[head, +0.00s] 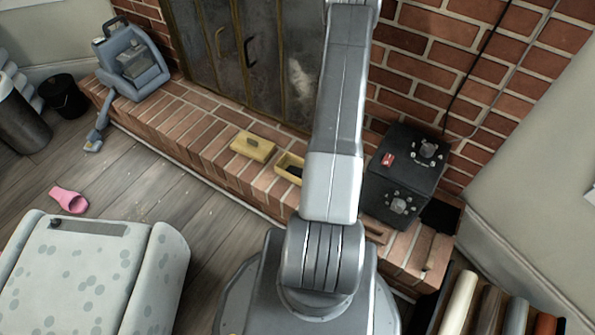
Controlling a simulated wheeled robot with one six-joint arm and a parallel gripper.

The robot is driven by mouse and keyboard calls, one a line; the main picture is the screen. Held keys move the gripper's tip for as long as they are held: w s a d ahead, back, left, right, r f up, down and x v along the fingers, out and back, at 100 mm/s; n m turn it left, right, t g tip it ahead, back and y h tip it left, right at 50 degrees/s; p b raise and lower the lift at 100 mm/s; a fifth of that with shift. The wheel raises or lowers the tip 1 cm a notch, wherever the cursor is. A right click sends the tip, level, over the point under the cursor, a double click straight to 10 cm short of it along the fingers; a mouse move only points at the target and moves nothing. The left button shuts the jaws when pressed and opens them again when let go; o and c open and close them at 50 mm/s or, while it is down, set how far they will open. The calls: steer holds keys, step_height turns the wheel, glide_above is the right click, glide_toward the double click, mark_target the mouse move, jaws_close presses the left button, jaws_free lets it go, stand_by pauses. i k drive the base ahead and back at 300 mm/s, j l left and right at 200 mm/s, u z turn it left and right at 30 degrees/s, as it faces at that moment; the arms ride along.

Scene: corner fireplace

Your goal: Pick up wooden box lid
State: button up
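A light wooden box lid (253,146) with a small dark handle on top lies flat on the brick hearth, left of my arm. Just right of it an open wooden box (286,166) sits on the hearth, with something dark inside. My arm hides the box's right part. My arm rises through the middle of the head view, and its end runs out of the top edge. My gripper is not in view, so its fingers and distance from the lid cannot be seen.
A black safe-like box (402,178) with a small red item stands right of my arm. A blue-grey vacuum cleaner (130,65) stands at the hearth's left end. A spotted armchair (85,275) and pink object (69,200) are lower left. Bare hearth bricks (190,125) lie left of the lid.

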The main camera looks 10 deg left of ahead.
mark_target(259, 149)
steer(key=i+j+u, duration=0.1)
steer(key=j+u, duration=0.4)
steer(key=i+j+u, duration=0.15)
steer(key=j+u, duration=0.2)
steer(key=u, duration=0.15)
